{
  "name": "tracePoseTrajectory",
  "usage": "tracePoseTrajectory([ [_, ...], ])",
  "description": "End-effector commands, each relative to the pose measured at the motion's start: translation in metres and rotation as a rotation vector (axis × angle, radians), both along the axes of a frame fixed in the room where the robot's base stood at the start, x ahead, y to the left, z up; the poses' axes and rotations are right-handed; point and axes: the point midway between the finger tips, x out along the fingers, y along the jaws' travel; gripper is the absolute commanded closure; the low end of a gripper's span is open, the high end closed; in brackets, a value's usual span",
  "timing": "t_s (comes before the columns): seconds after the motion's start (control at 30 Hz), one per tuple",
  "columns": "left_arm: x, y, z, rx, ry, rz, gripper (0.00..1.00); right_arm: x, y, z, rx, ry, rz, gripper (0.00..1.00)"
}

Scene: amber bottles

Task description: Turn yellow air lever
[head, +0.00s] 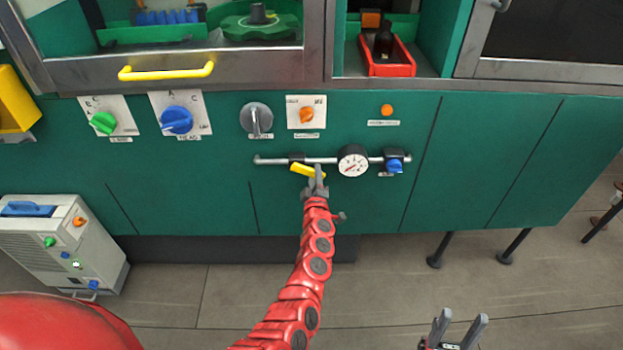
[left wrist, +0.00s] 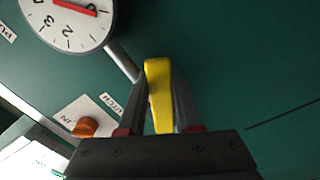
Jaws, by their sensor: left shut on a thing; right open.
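The yellow air lever (head: 305,171) sits on a thin metal pipe (head: 270,160) on the front of the green cabinet. In the head view it slants slightly down to the right. My left gripper (head: 316,182) is shut on its right end. In the left wrist view the lever (left wrist: 158,95) lies between the two fingers of my left gripper (left wrist: 163,110); its far end shows beyond the fingers. My right gripper (head: 456,330) is open and empty, low in the head view, away from the cabinet.
A round pressure gauge (head: 353,160) and a blue knob (head: 394,165) are on the same pipe, right of the lever. A grey knob (head: 257,118) and an orange knob (head: 306,114) sit above. A yellow handle (head: 166,72) juts out higher up. A grey machine (head: 65,240) stands lower left.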

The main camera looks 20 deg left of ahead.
Motion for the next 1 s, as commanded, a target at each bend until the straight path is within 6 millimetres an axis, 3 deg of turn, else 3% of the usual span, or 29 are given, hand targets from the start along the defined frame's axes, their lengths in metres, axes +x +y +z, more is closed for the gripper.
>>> tracePoseTrajectory([
  [0.5, 0.001, -0.006, 0.02, -0.374, -0.104, 0.001, 1.0, 0.0, 0.0, -0.009, 0.0, 0.0, 0.0, 0.5],
  [1.0, 0.001, -0.007, 0.026, -0.471, -0.131, 0.0, 1.0, 0.0, 0.0, -0.011, 0.0, 0.0, 0.0, 0.5],
])
